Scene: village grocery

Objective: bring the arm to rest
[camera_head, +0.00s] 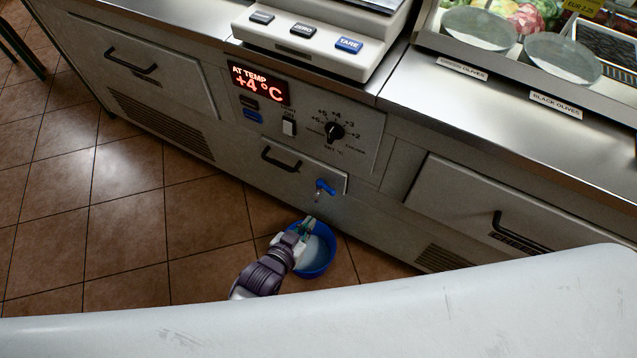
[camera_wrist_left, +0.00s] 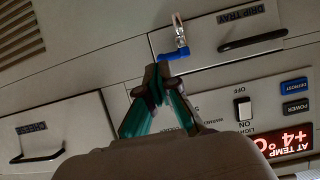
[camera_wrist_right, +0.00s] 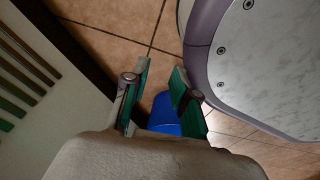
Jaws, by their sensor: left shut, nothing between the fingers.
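The counter front has a drip tray drawer handle (camera_head: 281,160), a control knob (camera_head: 334,131) and a lit temperature display (camera_head: 259,83). A scale (camera_head: 305,47) and olive trays stand on top. Tiled floor (camera_head: 110,215) lies open to the left. A slatted panel (camera_wrist_right: 25,75) is beside the right gripper.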

